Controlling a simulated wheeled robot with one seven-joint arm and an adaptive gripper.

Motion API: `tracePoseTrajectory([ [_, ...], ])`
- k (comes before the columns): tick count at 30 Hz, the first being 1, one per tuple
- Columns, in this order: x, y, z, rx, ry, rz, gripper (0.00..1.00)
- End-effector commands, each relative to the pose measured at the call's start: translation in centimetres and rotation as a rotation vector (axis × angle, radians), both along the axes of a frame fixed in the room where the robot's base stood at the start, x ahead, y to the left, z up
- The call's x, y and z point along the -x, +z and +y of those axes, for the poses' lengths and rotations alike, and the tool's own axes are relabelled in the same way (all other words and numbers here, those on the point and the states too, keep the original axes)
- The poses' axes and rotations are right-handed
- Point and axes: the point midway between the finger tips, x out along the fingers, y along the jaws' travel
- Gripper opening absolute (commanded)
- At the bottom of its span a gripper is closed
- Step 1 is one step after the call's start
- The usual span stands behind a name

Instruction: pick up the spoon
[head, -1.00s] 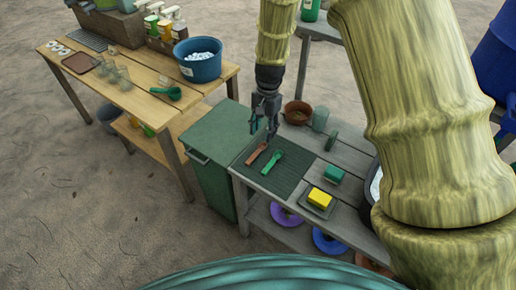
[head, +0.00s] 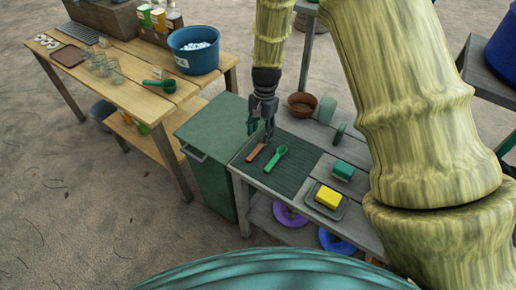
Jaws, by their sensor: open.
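A green spoon (head: 276,158) lies on a dark ribbed mat (head: 290,178) on the grey slatted table, its bowl toward the back and its handle toward the front. A brown flat piece (head: 256,152) lies just left of it on the mat. My gripper (head: 260,133) points down over the back left part of the mat, above and behind the brown piece and left of the spoon's bowl. Its fingers are apart with nothing between them. Another green spoon-like scoop (head: 158,84) lies on the wooden table at the left.
A yellow sponge (head: 327,197) sits in a dish right of the mat, with a green block (head: 343,171) behind it. A brown bowl (head: 301,105) and green cups stand at the back. A green cabinet (head: 212,130) adjoins the table's left side. A blue bucket (head: 194,52) stands on the wooden table.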

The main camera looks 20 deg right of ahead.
Motion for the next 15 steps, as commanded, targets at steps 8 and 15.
tracePoseTrajectory([
  [8, 0.1, -2.3, 0.3, 0.000, 0.001, 0.001, 0.45],
  [15, 0.0, -3.3, 0.5, 0.000, 0.003, 0.001, 0.45],
])
